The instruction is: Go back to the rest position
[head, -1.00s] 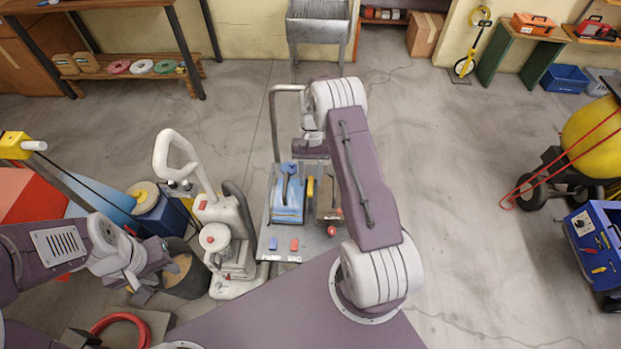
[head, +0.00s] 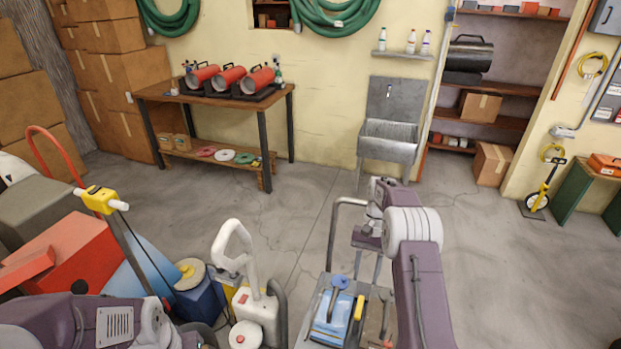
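My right arm rises from the bottom right, bends at a pale ribbed joint and ends in a purple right gripper (head: 367,240) pointing down. It hangs above the back part of the grey tool cart, apart from the tools as far as I can see. Its fingers are too small and too blended to show whether they are open or shut. My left arm shows at the bottom left; its gripper is below the picture's edge.
The grey cart (head: 318,338) carries a blue tool (head: 331,318). A white upright machine (head: 262,308) and a blue bucket-like unit (head: 198,294) stand to its left. Red boxes (head: 78,250) are at far left. A metal sink (head: 388,142) stands behind.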

